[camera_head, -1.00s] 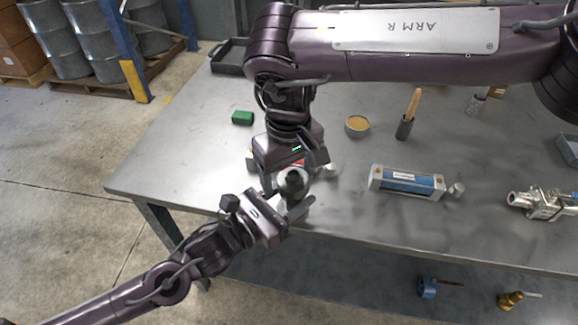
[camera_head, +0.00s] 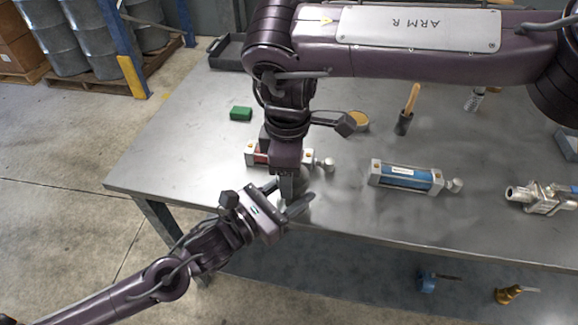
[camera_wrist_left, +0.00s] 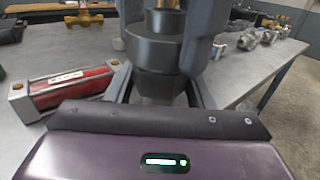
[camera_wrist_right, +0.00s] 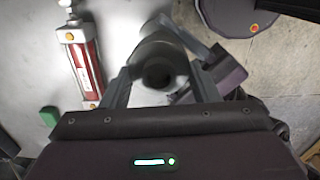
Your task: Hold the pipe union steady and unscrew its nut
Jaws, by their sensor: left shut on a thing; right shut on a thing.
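The pipe union is a dark grey stepped round piece, upright near the table's front edge. In the left wrist view the wide collar that looks like its nut (camera_wrist_left: 154,52) sits above a narrower body (camera_wrist_left: 160,88). My left gripper (camera_head: 290,198) is shut on the lower body from the side. My right gripper (camera_head: 287,186) points down from above and is shut on the upper part, the nut. The right wrist view looks down on the union's round open top (camera_wrist_right: 158,72) between the fingers. In the head view the grippers mostly hide the union.
A red cylinder (camera_head: 259,157) lies just behind the grippers, partly hidden by my right wrist. A blue cylinder (camera_head: 405,178) and a metal valve fitting (camera_head: 541,199) lie to the right. A green block (camera_head: 241,113) is at the back left. Table space between them is bare.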

